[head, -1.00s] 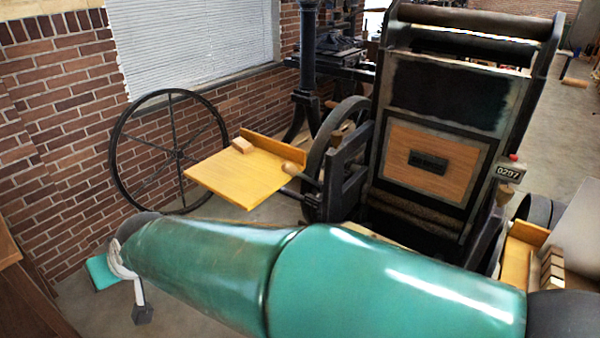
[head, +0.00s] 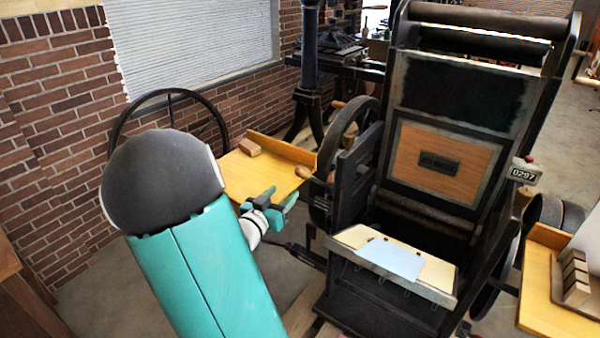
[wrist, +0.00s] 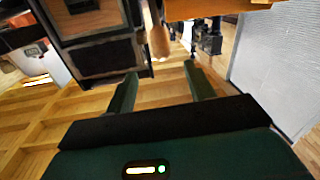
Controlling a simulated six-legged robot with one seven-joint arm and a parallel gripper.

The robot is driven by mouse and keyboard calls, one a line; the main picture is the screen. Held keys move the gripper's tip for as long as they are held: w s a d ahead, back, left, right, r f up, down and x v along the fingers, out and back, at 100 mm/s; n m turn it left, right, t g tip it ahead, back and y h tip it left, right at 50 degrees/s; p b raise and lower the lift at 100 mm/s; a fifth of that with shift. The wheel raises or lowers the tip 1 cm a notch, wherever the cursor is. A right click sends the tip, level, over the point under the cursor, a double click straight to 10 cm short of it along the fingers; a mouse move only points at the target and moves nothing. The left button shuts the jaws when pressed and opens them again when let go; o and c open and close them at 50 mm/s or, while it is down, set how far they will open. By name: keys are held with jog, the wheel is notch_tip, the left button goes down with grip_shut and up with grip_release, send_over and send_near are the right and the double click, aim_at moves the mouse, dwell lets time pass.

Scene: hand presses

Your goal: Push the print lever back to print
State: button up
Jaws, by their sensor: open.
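The hand press (head: 365,205) stands right of centre in the head view. A rod with a wooden knob, which looks like the print lever (head: 303,172), sticks out from its left side. My gripper (head: 281,195) is open and empty, just below and left of the knob, apart from it as far as I can tell. In the wrist view the wooden knob (wrist: 159,42) hangs beyond the gap between my open fingertips (wrist: 160,74). A pale sheet of paper (head: 393,260) lies on the press's tilted lower plate (head: 440,272).
A spoked wheel (head: 170,95) stands by the brick wall. Another yellow board (head: 540,300) with blocks is at the right. Some floor left of the press is clear.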

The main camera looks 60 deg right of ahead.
aim_at(302, 172)
jog(key=d, duration=1.2)
jog(key=shift+s+d, duration=0.2)
jog(key=shift+d, duration=0.05)
grip_shut()
